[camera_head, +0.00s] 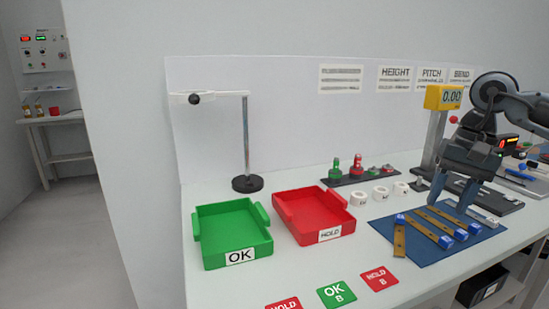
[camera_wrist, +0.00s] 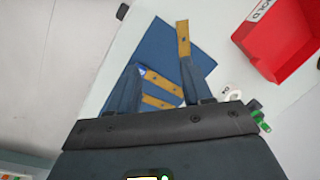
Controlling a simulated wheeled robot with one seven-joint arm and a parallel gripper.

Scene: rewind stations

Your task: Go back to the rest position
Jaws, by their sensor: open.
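My gripper (camera_head: 454,194) is at the right of the head view, fingers pointing down above the far part of the blue mat (camera_head: 419,255). Its fingers are apart with nothing visible held between them. In the wrist view the open fingers (camera_wrist: 157,85) reach toward the mat. Several brown strips with blue ends lie on the mat, among them a near strip (camera_head: 399,238) set apart from the others. In the wrist view one strip (camera_wrist: 183,40) shows near the tip of the right finger; I cannot tell whether they touch.
A green OK tray (camera_head: 206,249) and a red HOLD tray (camera_head: 299,235) stand on the left of the white table. White rings (camera_head: 358,197) and a dark strip with green and red pieces (camera_head: 345,181) lie behind the mat. A yellow gauge (camera_head: 443,97) stands close beside my arm.

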